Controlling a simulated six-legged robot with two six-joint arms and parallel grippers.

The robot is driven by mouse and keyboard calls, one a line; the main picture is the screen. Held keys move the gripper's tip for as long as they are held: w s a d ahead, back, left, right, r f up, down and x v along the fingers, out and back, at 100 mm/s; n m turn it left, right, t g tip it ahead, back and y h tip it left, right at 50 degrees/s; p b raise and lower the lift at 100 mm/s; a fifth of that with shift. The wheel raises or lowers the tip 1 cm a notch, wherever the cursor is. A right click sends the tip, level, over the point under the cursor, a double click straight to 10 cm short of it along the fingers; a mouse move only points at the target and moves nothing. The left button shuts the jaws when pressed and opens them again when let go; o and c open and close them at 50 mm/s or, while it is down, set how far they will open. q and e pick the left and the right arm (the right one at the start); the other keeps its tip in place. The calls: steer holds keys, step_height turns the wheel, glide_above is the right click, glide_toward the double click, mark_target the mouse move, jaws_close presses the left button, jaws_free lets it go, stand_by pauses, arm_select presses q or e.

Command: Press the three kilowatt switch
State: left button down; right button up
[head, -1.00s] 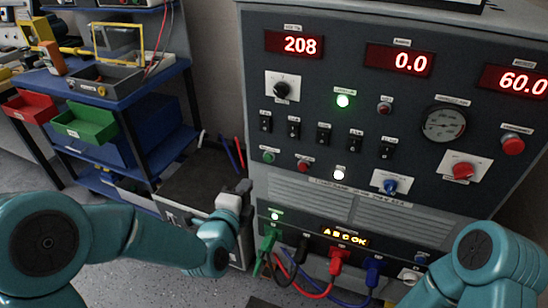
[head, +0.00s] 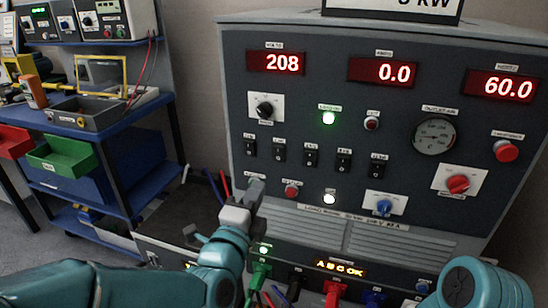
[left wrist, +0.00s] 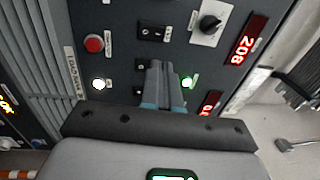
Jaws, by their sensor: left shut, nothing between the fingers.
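A row of several black rocker switches (head: 311,158) runs across the grey load bank panel (head: 420,85). Their small labels cannot be read, so I cannot tell which is the three kilowatt one. My left gripper (head: 256,188) is shut and empty, in front of the panel's lower left, just below the leftmost switches. It covers much of the green button there. In the left wrist view, its closed fingers (left wrist: 158,68) point at the panel, with a black switch (left wrist: 153,33) beyond the tips and others partly hidden. Contact is not visible. My right gripper is out of view.
Red displays (head: 275,62), a lit green lamp (head: 328,118), a gauge (head: 434,136), a red knob (head: 457,184) and a blue knob (head: 384,206) share the panel. Coloured plugs (head: 336,291) sit below. A blue shelf bench (head: 100,125) stands left.

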mark_target(278, 150)
arm_select(q)
steer(key=x, duration=1.2)
steer(key=shift+w+p, duration=0.15)
steer(key=shift+p, duration=0.15)
steer(key=shift+w+r+p, duration=0.1)
steer(key=shift+r+p, duration=0.2)
steer(key=shift+p, duration=0.25)
steer(key=shift+f, duration=0.25)
